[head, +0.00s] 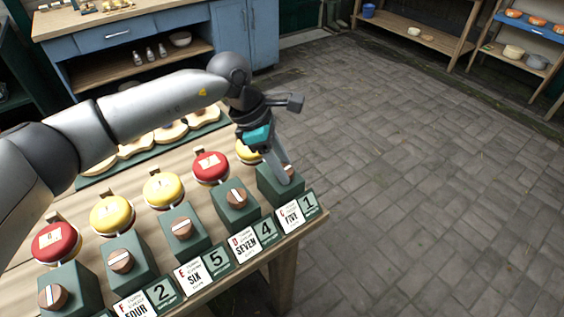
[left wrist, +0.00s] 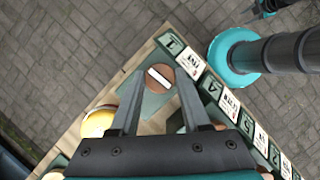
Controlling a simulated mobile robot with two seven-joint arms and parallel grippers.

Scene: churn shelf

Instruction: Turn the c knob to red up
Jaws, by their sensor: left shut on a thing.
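The c knob (head: 289,170) is a round brown wooden disc with a white bar, on the green block at the right end of the bench, behind the "FIVE" card (head: 292,216). My left gripper (head: 283,176) reaches down onto this block and partly hides the knob in the head view. In the left wrist view the knob (left wrist: 159,78) shows between and beyond the fingertips, its white bar slanting. My left gripper (left wrist: 156,98) is shut on the knob, with one finger at each side. No red on the knob can be made out.
Similar knobs stand in a row to the left, such as the one behind "SEVEN" (head: 236,196). Red and yellow round tops (head: 211,167) stand behind them. A blue cabinet (head: 118,38) is at the back. The paved floor (head: 420,150) to the right is clear.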

